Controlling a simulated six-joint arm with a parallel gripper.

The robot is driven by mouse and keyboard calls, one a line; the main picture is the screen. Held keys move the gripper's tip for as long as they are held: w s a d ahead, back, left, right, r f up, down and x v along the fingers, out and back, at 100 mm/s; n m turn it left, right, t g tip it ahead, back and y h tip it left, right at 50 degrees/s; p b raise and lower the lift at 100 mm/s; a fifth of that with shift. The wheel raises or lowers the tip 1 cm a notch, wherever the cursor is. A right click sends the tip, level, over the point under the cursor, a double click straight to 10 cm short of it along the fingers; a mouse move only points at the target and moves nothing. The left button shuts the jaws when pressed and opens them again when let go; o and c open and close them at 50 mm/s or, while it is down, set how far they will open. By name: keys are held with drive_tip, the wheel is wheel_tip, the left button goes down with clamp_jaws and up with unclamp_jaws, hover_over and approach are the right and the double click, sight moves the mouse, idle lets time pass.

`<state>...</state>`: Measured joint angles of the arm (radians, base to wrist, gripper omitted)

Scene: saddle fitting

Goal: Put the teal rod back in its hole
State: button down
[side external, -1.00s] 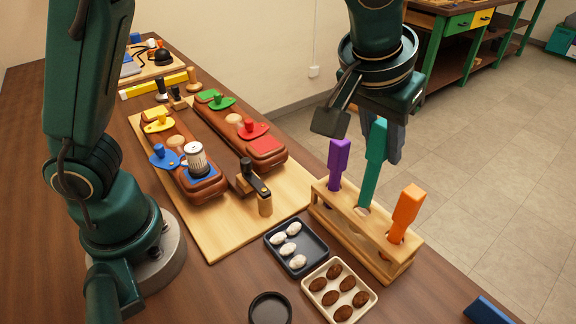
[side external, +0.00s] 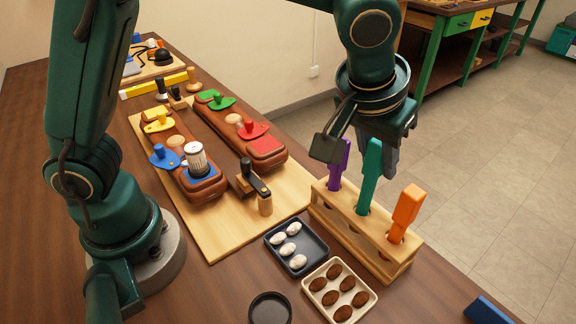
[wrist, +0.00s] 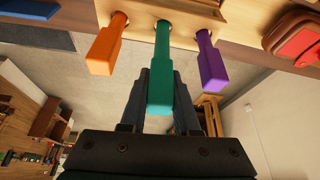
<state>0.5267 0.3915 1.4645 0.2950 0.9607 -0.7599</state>
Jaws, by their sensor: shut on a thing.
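The teal rod (side external: 370,178) stands upright at the middle hole of the wooden rack (side external: 343,228), its lower end at or in the hole. My gripper (side external: 379,152) is shut on its upper part. In the wrist view the teal rod (wrist: 161,70) runs between the two fingers of my gripper (wrist: 160,100) to the rack's middle hole. The purple rod (side external: 338,170) stands in the hole on one side, partly behind my gripper. The orange rod (side external: 405,212) stands in the hole on the other side, leaning slightly. How deep the teal rod sits is hard to tell.
A dark tray with white pieces (side external: 290,264) and a cream tray with brown pieces (side external: 320,290) lie beside the rack. A wooden board (side external: 225,230) with saddle-like parts is to the left. A blue block (side external: 487,311) lies at the table's front right.

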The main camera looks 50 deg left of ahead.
drive_tip(key=shift+f, duration=1.75)
drive_tip(key=c, duration=0.6)
unclamp_jaws()
drive_tip(key=shift+o, duration=0.2)
